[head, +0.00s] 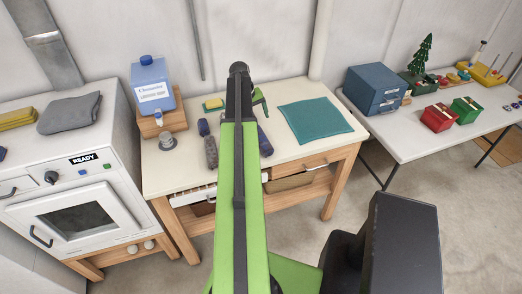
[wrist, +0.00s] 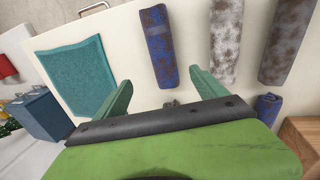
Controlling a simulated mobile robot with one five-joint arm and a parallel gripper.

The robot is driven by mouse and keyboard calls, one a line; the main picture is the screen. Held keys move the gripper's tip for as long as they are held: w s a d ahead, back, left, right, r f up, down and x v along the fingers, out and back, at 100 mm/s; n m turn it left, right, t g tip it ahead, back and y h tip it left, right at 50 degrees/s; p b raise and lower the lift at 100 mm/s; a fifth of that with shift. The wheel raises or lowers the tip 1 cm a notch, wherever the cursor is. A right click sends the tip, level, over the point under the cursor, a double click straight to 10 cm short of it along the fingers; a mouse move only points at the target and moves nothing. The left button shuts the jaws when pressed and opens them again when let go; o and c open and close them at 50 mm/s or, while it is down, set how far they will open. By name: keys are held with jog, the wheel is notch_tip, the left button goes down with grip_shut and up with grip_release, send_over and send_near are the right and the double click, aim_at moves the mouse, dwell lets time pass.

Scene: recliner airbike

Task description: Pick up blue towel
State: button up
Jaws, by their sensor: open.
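A rolled blue towel with brown stains (wrist: 158,47) lies on the white-topped table, just beyond my fingers in the wrist view. In the head view it shows partly behind my arm (head: 264,142). A flat teal cloth (head: 318,121) lies at the table's right; it also shows at the left of the wrist view (wrist: 77,78). My gripper (wrist: 162,88) is open and empty, its two green fingers spread apart. The blue towel is not between them. In the head view my arm hides much of the gripper.
Stained grey rolls (wrist: 227,42) (wrist: 285,42) lie beside the blue one. A blue bottle (head: 152,84) stands on a wooden block at the table's back left. A white oven (head: 70,165) stands left; a second table (head: 410,145) with a blue box (head: 377,89) stands right.

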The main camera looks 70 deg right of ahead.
aim_at(259, 133)
jog(key=b+x, duration=0.4)
jog(key=x, duration=0.2)
jog(key=shift+f+b, duration=0.25)
jog(key=shift+b, duration=0.1)
jog(key=shift+r, duration=0.1)
jog(key=b+x, duration=0.5)
jog(key=shift+w+a+f, duration=0.15)
jog(key=shift+w+f, duration=0.05)
jog(key=shift+r, duration=0.15)
jog(key=c, duration=1.5)
